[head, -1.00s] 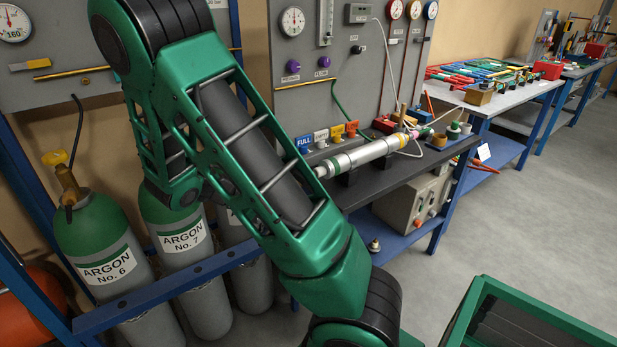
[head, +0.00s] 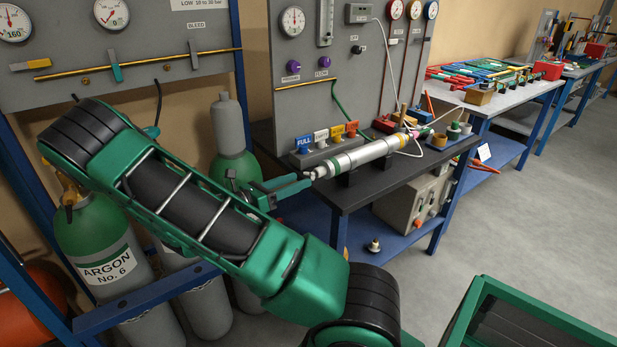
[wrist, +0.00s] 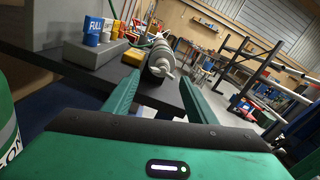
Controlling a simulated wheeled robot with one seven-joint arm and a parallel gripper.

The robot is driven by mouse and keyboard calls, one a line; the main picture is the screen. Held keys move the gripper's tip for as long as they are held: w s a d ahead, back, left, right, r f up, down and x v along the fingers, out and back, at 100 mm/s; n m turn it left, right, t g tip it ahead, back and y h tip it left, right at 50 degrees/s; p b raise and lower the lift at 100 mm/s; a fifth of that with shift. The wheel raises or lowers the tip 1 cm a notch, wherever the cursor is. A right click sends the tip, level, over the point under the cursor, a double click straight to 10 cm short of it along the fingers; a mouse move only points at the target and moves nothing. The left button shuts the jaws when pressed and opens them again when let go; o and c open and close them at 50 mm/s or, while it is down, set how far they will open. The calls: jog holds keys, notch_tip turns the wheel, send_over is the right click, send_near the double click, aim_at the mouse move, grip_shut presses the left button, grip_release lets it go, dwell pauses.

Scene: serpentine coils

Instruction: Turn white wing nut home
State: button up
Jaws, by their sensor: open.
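The white wing nut (wrist: 166,73) is on the near end of a silver cylinder (wrist: 160,54). In the head view the cylinder (head: 366,154) lies on black supports on the dark bench, and the wing nut (head: 314,173) is at its left end, small and partly hidden by my fingers. My gripper (head: 300,183) is open at that end, its green fingers pointing toward the nut. In the wrist view the gripper (wrist: 161,80) has one finger on each side of the nut, with visible gaps. I cannot tell whether the fingertips reach past it.
Colored tags, including a blue FULL tag (head: 303,145), stand on a grey block behind the cylinder. The dark bench (head: 356,193) has its corner below my gripper. Argon bottles (head: 100,245) stand at left behind my arm.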

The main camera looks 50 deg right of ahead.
aim_at(311, 175)
jog(key=x, duration=0.6)
jog(key=shift+d, duration=0.3)
jog(key=c, duration=0.9)
